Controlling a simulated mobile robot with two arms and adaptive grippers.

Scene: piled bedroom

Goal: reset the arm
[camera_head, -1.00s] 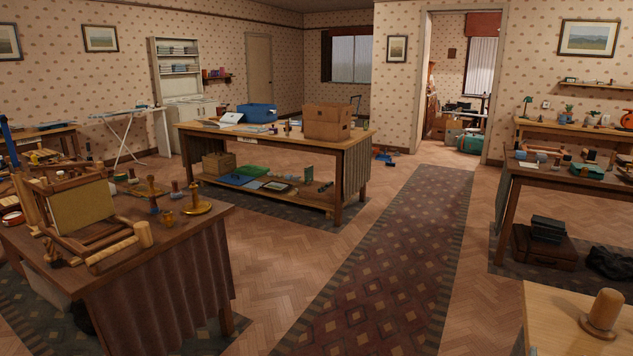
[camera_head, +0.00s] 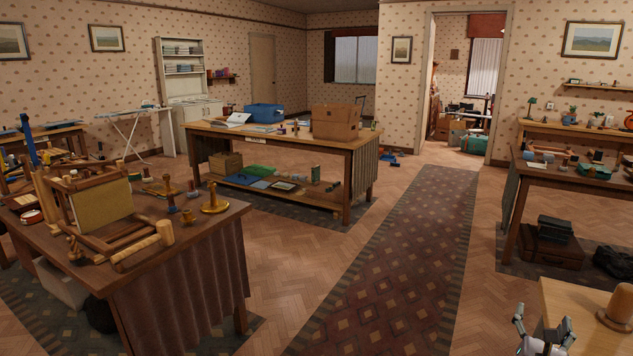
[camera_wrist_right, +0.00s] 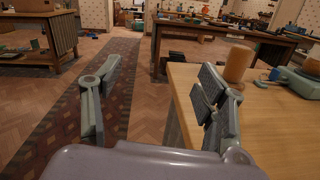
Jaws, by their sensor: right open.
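My right gripper (camera_head: 543,332) shows at the lower right edge of the head view, beside the near corner of a light wooden table. In the right wrist view my right gripper (camera_wrist_right: 150,100) has its two fingers spread wide with nothing between them. Its right finger overlaps the light tabletop in that picture, and its left finger is over the patterned runner and floor. My left gripper is not in either view.
The light wooden table (camera_head: 575,305) bears a wooden knob-like piece (camera_head: 618,306). A cluttered dark table (camera_head: 200,240) stands at the left, another table (camera_head: 360,148) at the middle back. The patterned runner (camera_head: 400,250) between them is clear.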

